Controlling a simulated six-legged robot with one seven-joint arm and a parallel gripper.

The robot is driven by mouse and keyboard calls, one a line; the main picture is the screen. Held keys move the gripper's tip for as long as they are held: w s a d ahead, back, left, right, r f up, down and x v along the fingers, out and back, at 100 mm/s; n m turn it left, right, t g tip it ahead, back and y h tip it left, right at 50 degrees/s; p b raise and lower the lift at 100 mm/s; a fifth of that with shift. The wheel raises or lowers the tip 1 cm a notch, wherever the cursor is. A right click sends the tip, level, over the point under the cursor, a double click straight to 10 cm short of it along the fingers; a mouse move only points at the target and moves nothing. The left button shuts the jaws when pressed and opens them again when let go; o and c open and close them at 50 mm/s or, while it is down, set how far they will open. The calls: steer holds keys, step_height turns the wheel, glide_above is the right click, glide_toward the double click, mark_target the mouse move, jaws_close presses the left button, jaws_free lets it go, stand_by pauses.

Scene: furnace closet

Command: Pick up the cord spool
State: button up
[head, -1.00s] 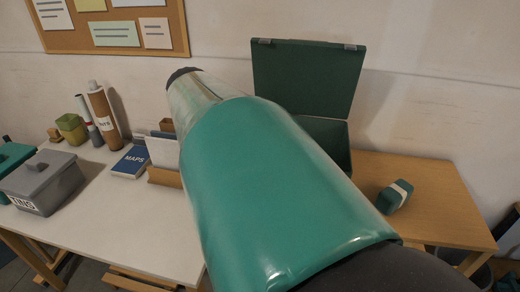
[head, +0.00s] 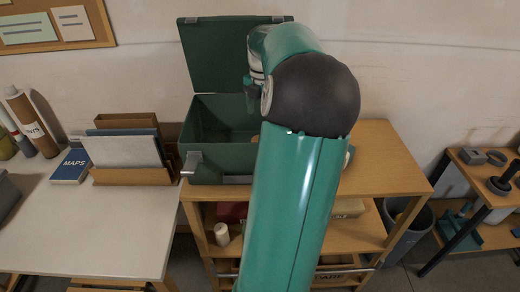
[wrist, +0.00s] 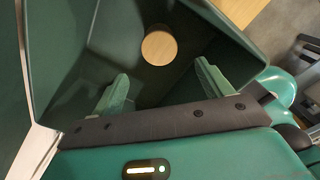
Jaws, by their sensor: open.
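A round, pale wooden disc, which looks like the end of the cord spool (wrist: 159,47), lies inside the open dark green box (wrist: 112,40) in the wrist view. The spool's sides and any cord are hidden. My gripper (wrist: 163,70) is open and empty, its two green fingers apart over the box. The disc appears just beyond the fingertips, between their lines. In the head view the green box (head: 205,160) stands on the wooden table with its lid raised. A small tan patch shows inside it beside my arm, which hides much of the box's right side.
The box walls stand close around my fingers. The wooden table (head: 385,170) is mostly clear right of my arm. Left is a white table (head: 110,225) with a file holder (head: 130,175) and a maps book (head: 72,165). A shelf (head: 478,170) stands at right.

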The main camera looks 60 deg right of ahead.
step_height(320, 180, down, 12)
steer(key=shift+w+r, duration=0.15)
steer(key=shift+r, duration=0.05)
steer(key=shift+c, duration=0.2)
steer(key=c, duration=1)
